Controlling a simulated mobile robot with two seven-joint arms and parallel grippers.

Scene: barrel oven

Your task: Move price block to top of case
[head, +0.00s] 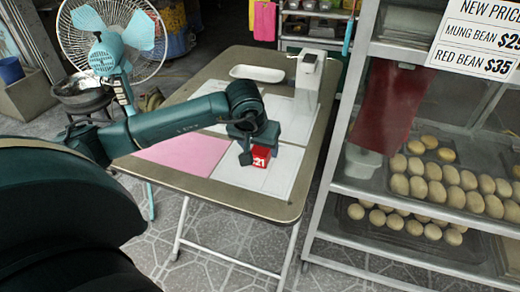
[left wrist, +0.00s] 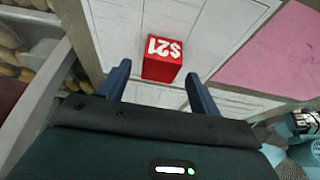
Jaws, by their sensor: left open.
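The price block (head: 261,159) is a small red cube marked $21, lying on white sheets on the folding table. It also shows in the left wrist view (left wrist: 163,57), with the $21 face upside down. My left gripper (head: 258,152) is open and reaches down at the block. In the left wrist view its two fingers stand apart, with the block between and slightly beyond their tips; I cannot tell whether they touch it. The case (head: 347,130) is a metal-framed glass display with trays of buns at the right; its top is mostly out of view. My right gripper is not in view.
The folding table (head: 215,75) also carries a pink sheet (head: 183,153), a white tray (head: 257,73) and a white upright device (head: 310,80). A fan (head: 110,40) stands behind at the left. A price sign (head: 478,42) hangs on the case. A narrow gap separates table and case.

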